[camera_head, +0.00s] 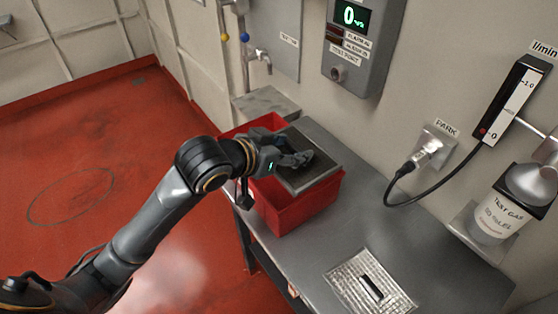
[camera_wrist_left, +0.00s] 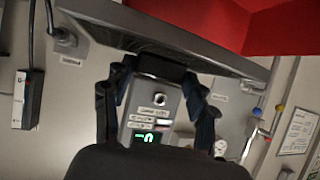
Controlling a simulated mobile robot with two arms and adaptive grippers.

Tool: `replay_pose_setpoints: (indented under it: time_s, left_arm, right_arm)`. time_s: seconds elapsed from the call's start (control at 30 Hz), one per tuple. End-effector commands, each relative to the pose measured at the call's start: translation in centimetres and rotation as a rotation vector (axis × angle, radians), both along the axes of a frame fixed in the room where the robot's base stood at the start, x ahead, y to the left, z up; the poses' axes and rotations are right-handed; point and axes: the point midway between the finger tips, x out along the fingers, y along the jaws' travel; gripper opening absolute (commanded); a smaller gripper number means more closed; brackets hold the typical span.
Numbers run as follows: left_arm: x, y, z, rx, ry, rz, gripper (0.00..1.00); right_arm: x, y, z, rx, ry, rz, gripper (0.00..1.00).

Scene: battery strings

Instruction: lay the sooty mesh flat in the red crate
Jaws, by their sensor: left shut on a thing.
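The sooty mesh (camera_head: 321,174) is a dark square panel in a pale metal frame. In the head view it lies over the right part of the red crate (camera_head: 293,212), about level with the rim. I cannot tell whether it rests on the crate or hangs just above it. My left gripper (camera_head: 297,159) reaches over the crate from the left and is shut on the mesh. In the left wrist view the mesh (camera_wrist_left: 165,38) shows nearly edge-on beyond the fingers (camera_wrist_left: 160,88), with the red crate (camera_wrist_left: 292,28) at top right. My right gripper is out of view.
The crate stands on a grey bench (camera_head: 430,262) against the wall. A metal grating plate (camera_head: 350,278) lies at the bench's front. A gas bottle (camera_head: 500,215), a cable in a PARK socket (camera_head: 433,150) and a display box (camera_head: 362,45) are along the wall. The bench between is clear.

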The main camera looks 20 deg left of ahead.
Motion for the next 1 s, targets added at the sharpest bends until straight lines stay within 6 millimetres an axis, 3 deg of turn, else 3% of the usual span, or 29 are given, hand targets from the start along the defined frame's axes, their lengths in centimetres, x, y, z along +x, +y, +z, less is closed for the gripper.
replay_pose_setpoints:
  time_s: [0.3, 0.5, 0.7, 1.0]
  left_arm:
    - [5.8, 5.3, -3.1, 0.000, 0.001, 0.009, 0.07]
    - [7.9, 7.1, -6.9, -0.001, -0.001, 0.005, 0.07]
    - [8.8, 7.8, -8.4, -0.001, -0.004, 0.002, 0.07]
    - [9.2, 8.1, -11.7, -0.001, -0.004, 0.003, 0.07]
  right_arm:
    - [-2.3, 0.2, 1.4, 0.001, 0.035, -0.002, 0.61]
    - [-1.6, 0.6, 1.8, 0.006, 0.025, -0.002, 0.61]
    - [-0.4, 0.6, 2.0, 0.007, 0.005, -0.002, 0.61]
    - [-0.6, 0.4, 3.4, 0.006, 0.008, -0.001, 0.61]
